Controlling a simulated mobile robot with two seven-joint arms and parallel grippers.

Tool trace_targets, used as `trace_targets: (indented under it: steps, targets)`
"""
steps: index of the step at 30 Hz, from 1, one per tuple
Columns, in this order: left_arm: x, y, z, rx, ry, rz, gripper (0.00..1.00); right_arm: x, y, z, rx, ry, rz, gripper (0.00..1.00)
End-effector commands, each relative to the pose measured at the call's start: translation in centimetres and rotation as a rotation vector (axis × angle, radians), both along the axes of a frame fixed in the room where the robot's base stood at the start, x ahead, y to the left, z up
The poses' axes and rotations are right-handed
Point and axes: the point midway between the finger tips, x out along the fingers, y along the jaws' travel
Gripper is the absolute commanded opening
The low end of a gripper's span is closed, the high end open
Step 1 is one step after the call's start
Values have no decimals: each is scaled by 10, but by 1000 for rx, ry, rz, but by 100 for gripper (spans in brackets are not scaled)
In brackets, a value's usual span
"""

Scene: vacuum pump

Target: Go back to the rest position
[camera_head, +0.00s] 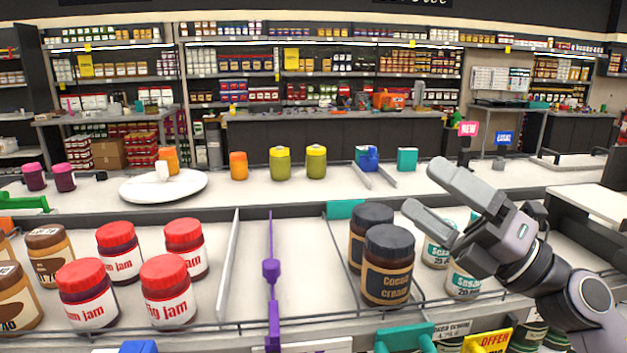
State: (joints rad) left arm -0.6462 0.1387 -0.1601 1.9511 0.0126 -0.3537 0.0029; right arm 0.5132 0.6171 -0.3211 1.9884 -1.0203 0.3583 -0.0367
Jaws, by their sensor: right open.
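My right gripper (421,192) comes in from the right in the head view. Its two grey fingers are apart and point left, with nothing between them. It is above the shelf compartment with the dark-lidded jars, over and beside a dark cocoa cream jar (388,266). A second dark-lidded jar (368,222) stands just behind that one. Pale sesame jars (463,281) stand below my right gripper, partly hidden by it. My left gripper is not in view.
Red-lidded jam jars (168,292) and brown-lidded jars (48,254) fill the shelf's left side. A purple divider (271,278) stands mid-shelf, with bare compartments around it. Behind are a white round plate (135,191), yellow-lidded jars (280,164) and a blue item (368,160). A wire rail runs along the front.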

Motion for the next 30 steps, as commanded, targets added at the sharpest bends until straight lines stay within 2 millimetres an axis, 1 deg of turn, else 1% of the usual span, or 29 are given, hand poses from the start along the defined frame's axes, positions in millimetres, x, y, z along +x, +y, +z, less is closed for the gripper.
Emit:
trace_targets:
  steps: [1,5,8,11,12,14,15,16,17,18,20,21,23,24,26,27,29,30]
  targets:
    - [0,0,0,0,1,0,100,0,-6,-6,116,65,-22,100]
    - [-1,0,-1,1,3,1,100,7,-30,-26,394,244,-109,100]
    - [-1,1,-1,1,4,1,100,11,-52,-55,592,404,-197,100]
    - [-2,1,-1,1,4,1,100,10,-74,-94,774,581,-300,100]
    - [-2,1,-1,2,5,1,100,9,-82,-112,840,655,-345,100]
    - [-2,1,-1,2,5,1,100,3,-93,-142,934,772,-416,100]
    - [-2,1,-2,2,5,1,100,-3,-99,-162,991,848,-465,100]
    - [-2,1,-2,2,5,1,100,-8,-103,-177,1030,907,-502,100]
    - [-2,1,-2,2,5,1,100,-14,-106,-193,1068,965,-538,100]
    - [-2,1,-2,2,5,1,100,-23,-109,-213,1113,1042,-588,100]
    - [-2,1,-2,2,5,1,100,-39,-113,-243,1173,1156,-664,100]
    - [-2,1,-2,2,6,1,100,-51,-114,-262,1210,1236,-716,100]
    - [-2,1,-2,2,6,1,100,-73,-115,-290,1257,1355,-795,100]
    - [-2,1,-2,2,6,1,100,-88,-114,-306,1284,1432,-844,100]
    - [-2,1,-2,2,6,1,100,-111,-111,-328,1314,1541,-916,100]
    - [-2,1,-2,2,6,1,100,-126,-110,-340,1329,1606,-961,100]
    - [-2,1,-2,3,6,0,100,-148,-106,-356,1346,1698,-1021,100]
    - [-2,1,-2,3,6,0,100,-162,-103,-364,1352,1754,-1059,100]
